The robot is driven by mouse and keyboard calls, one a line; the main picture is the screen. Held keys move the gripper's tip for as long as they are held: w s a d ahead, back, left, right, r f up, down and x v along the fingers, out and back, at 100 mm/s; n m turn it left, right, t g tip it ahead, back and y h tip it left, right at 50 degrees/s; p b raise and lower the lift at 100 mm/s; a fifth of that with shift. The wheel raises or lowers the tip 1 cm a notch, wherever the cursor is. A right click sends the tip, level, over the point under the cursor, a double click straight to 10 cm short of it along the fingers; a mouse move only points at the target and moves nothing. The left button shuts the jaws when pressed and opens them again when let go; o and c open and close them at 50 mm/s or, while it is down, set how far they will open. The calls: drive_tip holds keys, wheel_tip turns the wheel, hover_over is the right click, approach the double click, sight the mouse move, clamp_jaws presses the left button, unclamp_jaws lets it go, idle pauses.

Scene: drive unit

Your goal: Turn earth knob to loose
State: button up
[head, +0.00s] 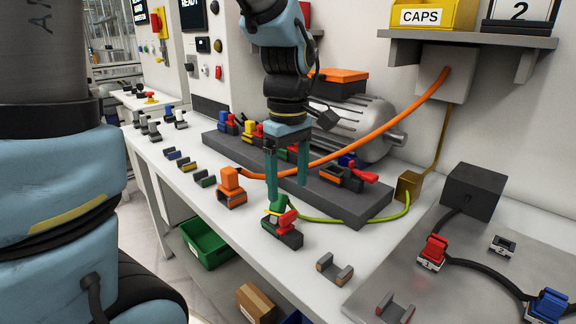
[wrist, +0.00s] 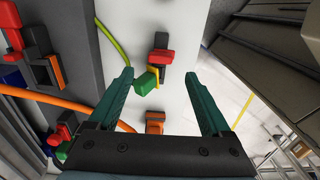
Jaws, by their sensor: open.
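The earth connector on the white bench has a dark base (head: 283,238), a red knob (head: 287,221) and a green plug (head: 278,204) joined to a yellow-green cable (head: 345,221). In the wrist view the red knob (wrist: 161,56) and green plug (wrist: 146,81) show between the finger tips. My gripper (head: 287,191) is open and empty, pointing down just above and behind the connector, with its teal fingers on either side of the plug in the picture. The gripper also shows in the wrist view (wrist: 158,74). I cannot tell whether a finger touches anything.
An orange plug (head: 230,181) with a thick orange cable sits left of the earth connector. A dark block (head: 350,205) with several coloured connectors stands behind. An empty grey holder (head: 335,269) lies to the right. A metal plate (head: 450,245) carries red and blue plugs.

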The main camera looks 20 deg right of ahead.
sight(288, 213)
drive_tip(key=shift+r, duration=2.1)
drive_tip(key=w+a+f+m, duration=0.1)
drive_tip(key=a+f+m, duration=0.2)
drive_tip(key=a, duration=0.7)
drive_tip(key=w+a+f+m+t, duration=0.1)
drive_tip(key=a+f+m, duration=0.3)
drive_tip(key=a+f, duration=0.4)
drive_tip(key=shift+w+a+t, duration=0.3)
drive_tip(key=shift+w+a, duration=0.35)
drive_tip(key=shift+a, duration=0.35)
